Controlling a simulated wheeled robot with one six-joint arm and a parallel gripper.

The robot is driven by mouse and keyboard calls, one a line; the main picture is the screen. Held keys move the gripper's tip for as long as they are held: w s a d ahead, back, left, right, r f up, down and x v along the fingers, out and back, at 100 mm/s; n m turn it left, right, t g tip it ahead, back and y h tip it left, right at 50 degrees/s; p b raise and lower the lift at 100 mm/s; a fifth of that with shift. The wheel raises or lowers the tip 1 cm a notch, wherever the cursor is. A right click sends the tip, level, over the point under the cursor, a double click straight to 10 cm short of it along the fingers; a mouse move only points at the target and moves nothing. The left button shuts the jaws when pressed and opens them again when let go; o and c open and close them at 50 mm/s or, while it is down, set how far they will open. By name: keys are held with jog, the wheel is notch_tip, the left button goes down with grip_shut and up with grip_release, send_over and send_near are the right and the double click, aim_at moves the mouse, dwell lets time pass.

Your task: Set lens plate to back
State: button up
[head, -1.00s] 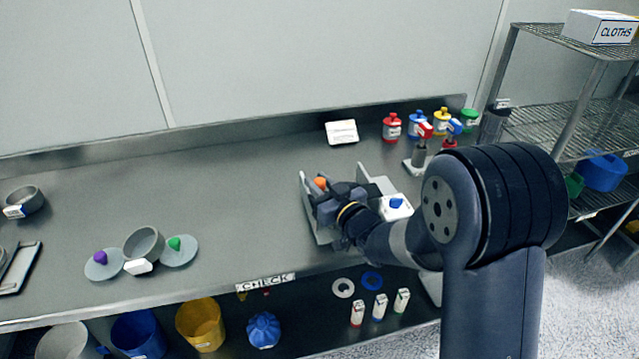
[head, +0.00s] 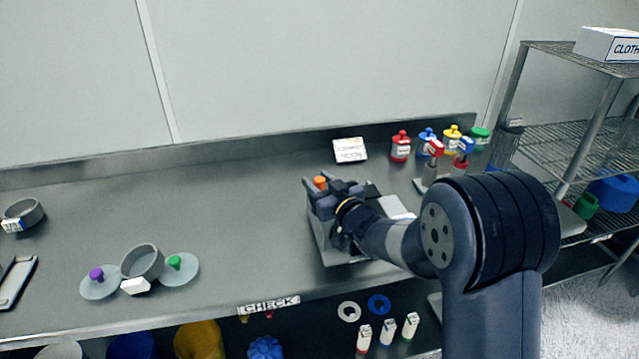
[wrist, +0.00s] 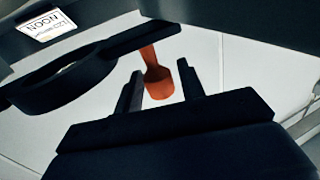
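An orange knob (head: 320,182) shows at the tip of my gripper (head: 328,194) in the head view, over a grey upright-walled fixture (head: 341,258) on the bench. In the wrist view the orange knob (wrist: 158,82) lies between my two dark fingers, which stand apart with a thin gap on its right. A dark plate with a round opening (wrist: 58,82) and a straight arm reaches toward the knob; it may be the lens plate, but I cannot tell for sure. My arm hides the fixture's right side.
A grey bowl (head: 142,262) and two discs with purple and green knobs are at left. Coloured jars (head: 400,146) and a white card (head: 350,150) stand at the back. A wire shelf (head: 560,130) is at right. The bench's middle left is clear.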

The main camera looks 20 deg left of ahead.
jog(key=shift+o, duration=0.8)
jog(key=b+v, duration=0.2)
jog(key=v, duration=0.9)
jog(key=shift+a, duration=0.15)
